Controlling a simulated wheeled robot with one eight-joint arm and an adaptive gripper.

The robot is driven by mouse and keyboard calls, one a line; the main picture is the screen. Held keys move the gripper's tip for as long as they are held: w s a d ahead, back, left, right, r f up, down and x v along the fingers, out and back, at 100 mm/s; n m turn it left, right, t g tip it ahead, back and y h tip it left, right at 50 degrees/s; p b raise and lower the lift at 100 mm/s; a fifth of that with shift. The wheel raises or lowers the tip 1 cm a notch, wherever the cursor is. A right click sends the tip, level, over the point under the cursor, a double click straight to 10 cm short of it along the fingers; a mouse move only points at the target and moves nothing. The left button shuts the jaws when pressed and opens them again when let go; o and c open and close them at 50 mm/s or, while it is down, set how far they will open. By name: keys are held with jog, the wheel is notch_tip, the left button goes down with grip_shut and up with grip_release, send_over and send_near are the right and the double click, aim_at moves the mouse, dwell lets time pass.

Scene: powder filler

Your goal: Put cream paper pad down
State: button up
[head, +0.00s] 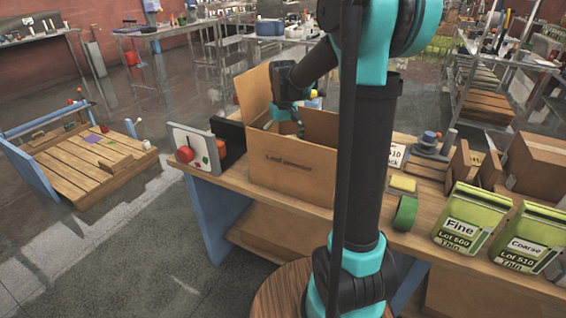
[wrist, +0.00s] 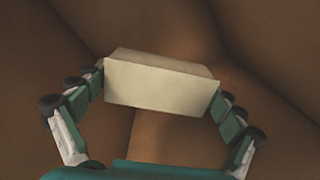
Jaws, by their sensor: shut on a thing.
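In the wrist view the cream paper pad (wrist: 160,82) is a pale block held across between the two fingers. My gripper (wrist: 162,90) is shut on its two ends. Brown cardboard walls (wrist: 250,40) surround it. In the head view my gripper (head: 284,122) reaches down into the open cardboard box (head: 290,172) on the bench. The front wall of the box and my gripper hide the pad there. I cannot tell how far the pad is above the box floor.
On the wooden bench (head: 425,210), a control panel with a red knob (head: 185,154) stands left of the box. To the right are a yellow sponge-like block (head: 403,183), a green roll (head: 405,213) and green bags marked Fine (head: 466,222) and Coarse (head: 527,240).

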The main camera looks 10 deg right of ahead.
jog(key=shift+f, duration=3.95)
jog(key=shift+f, duration=0.1)
jog(key=o, duration=0.6)
notch_tip(320, 180, up, 12)
jog(key=shift+r, duration=0.1)
